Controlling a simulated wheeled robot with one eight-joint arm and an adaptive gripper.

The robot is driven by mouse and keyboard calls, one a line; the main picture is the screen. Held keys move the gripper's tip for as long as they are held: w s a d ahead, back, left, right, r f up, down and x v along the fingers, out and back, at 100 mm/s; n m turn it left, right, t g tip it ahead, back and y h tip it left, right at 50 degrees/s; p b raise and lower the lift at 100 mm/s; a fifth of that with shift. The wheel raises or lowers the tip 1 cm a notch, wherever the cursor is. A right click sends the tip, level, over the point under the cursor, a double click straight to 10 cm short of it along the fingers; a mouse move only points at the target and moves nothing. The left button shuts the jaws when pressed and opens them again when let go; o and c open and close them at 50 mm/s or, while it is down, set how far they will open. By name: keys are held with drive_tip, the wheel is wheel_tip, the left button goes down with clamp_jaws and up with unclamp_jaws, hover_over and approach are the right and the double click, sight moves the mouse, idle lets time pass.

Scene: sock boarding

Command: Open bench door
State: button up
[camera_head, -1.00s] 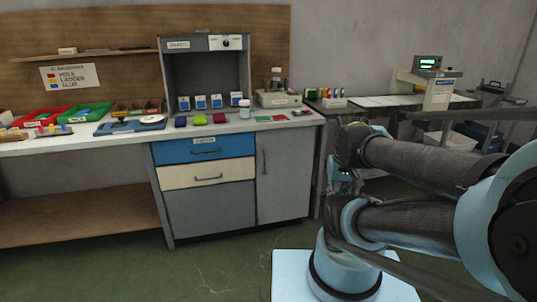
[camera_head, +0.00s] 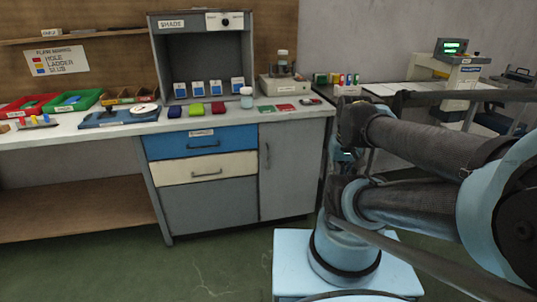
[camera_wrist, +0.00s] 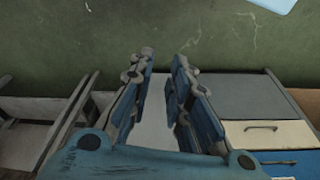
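The bench door (camera_head: 291,172) is a plain grey panel at the right end of the bench, beside the drawers. It is shut, with a dark vertical handle (camera_head: 267,156) near its left edge. In the wrist view the scene appears upside down, and a pale grey panel, likely the door (camera_wrist: 155,128), shows between my fingers. My gripper (camera_wrist: 163,60) is open, with nothing between its fingertips. In the head view the arm largely hides the gripper, to the right of the door. I cannot see the handle in the wrist view.
Left of the door are a blue drawer (camera_head: 200,142), a cream drawer (camera_head: 203,169) and a grey panel (camera_head: 210,205), all closed. The worktop (camera_head: 170,126) holds trays, small boxes and a jar. Green floor (camera_head: 215,260) in front is clear.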

drive_tip(key=w+a+r+n+t, duration=0.1)
drive_tip(key=w+a+r, duration=0.1)
drive_tip(key=w+a, duration=0.5)
drive_tip(key=w+a+r+n+y, duration=0.1)
drive_tip(key=w+a+n, duration=0.1)
drive_tip(key=w, duration=0.9)
drive_tip(key=w+a+r+n+t, duration=0.1)
drive_tip(key=w+a+r, duration=0.1)
drive_tip(key=w+a, duration=0.45)
drive_tip(key=w+a+f+n+y, duration=0.1)
drive_tip(key=w+a+f, duration=0.15)
drive_tip(key=w, duration=0.25)
drive_tip(key=w+a+f, duration=0.2)
drive_tip(key=w+a, duration=0.1)
drive_tip(key=w, duration=0.2)
drive_tip(key=shift+s+x, duration=0.15)
drive_tip(key=shift+x, duration=3.95)
drive_tip(key=shift+s+x, duration=0.1)
drive_tip(key=shift+x, duration=3.95)
drive_tip(key=shift+f, duration=0.1)
drive_tip(key=shift+c, duration=0.4)
clamp_jaws()
